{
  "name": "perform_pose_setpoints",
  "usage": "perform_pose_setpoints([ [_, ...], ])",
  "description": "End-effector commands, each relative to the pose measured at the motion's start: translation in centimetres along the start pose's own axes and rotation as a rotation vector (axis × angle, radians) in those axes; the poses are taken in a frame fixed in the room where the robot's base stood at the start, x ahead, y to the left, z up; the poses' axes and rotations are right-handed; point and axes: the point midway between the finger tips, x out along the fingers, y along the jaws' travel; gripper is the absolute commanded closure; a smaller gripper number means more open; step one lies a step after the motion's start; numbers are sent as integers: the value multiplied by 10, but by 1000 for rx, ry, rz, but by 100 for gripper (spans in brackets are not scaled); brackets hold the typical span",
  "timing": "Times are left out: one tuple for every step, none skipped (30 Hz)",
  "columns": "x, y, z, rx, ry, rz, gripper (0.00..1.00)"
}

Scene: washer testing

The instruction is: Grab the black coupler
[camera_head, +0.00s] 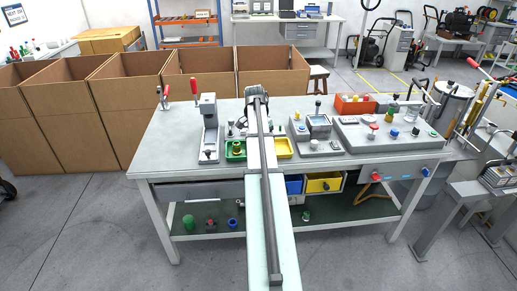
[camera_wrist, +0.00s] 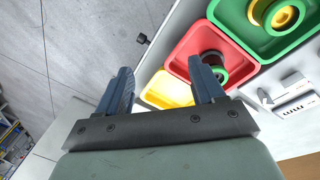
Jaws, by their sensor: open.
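The wrist view shows a red tray (camera_wrist: 185,52) with a dark round part (camera_wrist: 221,72) in it, likely the black coupler. My right finger partly hides this part, so its full shape and colour are hard to tell. My gripper (camera_wrist: 160,82) is open, and nothing shows between its two blue fingers. The dark part lies beyond the right fingertip, not between the fingers; whether they touch is unclear. In the head view my arm hides the red tray and the dark part.
A yellow tray (camera_head: 287,150) lies on the other side of the red one. Grey test fixtures (camera_head: 209,130) stand left and right on the workbench (camera_head: 180,140). Cardboard boxes (camera_head: 130,75) stand behind.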

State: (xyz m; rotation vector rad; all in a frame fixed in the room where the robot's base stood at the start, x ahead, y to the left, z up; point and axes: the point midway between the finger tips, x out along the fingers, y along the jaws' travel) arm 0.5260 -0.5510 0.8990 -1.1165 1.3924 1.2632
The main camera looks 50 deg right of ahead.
Motion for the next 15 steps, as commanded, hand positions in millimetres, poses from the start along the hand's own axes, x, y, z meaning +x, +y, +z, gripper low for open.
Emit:
perform_pose_setpoints([
  [-21, -15, -19, -7, -8, -35, 32],
  [-31, -20, -25, -13, -14, -55, 32],
  [-43, -27, -31, -21, -21, -78, 32],
  [-50, -31, -35, -27, -27, -95, 32],
  [-58, -35, -39, -33, -30, -109, 32],
  [-66, -39, -43, -41, -35, -127, 32],
  [-71, -41, -46, -45, -38, -136, 32],
  [-75, -43, -47, -48, -41, -145, 32],
  [-79, -45, -49, -52, -44, -155, 32],
  [-81, -45, -50, -54, -45, -159, 32],
  [-82, -46, -50, -56, -46, -163, 32],
  [-80, -47, -50, -57, -47, -165, 32],
  [-78, -47, -50, -58, -47, -166, 32],
  [-74, -48, -50, -58, -48, -166, 32],
  [-68, -48, -49, -59, -49, -166, 32],
])
